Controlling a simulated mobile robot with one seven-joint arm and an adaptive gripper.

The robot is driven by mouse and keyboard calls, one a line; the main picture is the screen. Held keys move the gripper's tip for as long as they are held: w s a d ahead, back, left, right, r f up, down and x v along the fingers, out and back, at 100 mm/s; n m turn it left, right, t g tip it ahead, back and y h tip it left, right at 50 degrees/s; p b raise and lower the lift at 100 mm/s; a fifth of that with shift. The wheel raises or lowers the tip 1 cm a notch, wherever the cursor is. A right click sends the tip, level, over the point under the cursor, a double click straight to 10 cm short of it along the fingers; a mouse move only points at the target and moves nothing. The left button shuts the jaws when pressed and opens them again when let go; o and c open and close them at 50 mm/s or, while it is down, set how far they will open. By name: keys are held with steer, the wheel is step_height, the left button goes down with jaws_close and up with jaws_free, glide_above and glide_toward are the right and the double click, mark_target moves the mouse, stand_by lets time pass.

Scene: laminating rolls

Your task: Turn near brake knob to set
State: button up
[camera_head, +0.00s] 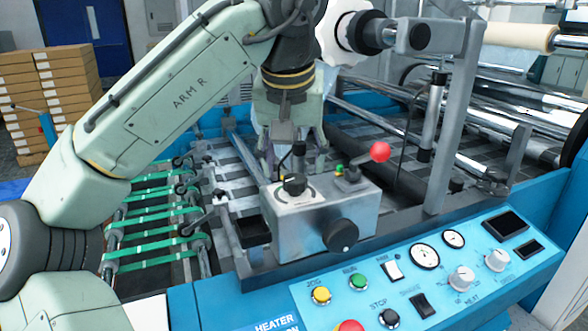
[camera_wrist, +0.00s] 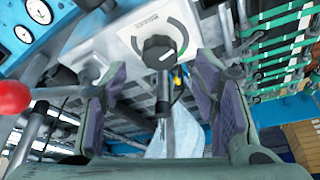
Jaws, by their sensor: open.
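A black brake knob (camera_head: 294,185) sits on a pale dial plate on top of a grey metal box (camera_head: 300,228). In the wrist view the knob (camera_wrist: 158,50) has a dark pointer or stem toward the picture's bottom, and a green and dark arc curves around it on the plate. My gripper (camera_head: 292,155) hangs over the far side of the box, behind the knob. In the wrist view my gripper (camera_wrist: 160,75) is open, with its purple-grey pads on either side of the knob. The knob appears just beyond the fingertips; contact cannot be told.
A red ball lever (camera_head: 379,152) stands close to the right of the knob. A larger black knob (camera_head: 341,235) is on the box's front. A blue control panel (camera_head: 440,275) spans the front.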

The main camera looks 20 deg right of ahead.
mark_target(295, 178)
steer(key=shift+x, duration=1.9)
steer(key=shift+c, duration=0.5)
steer(key=c, duration=1.1)
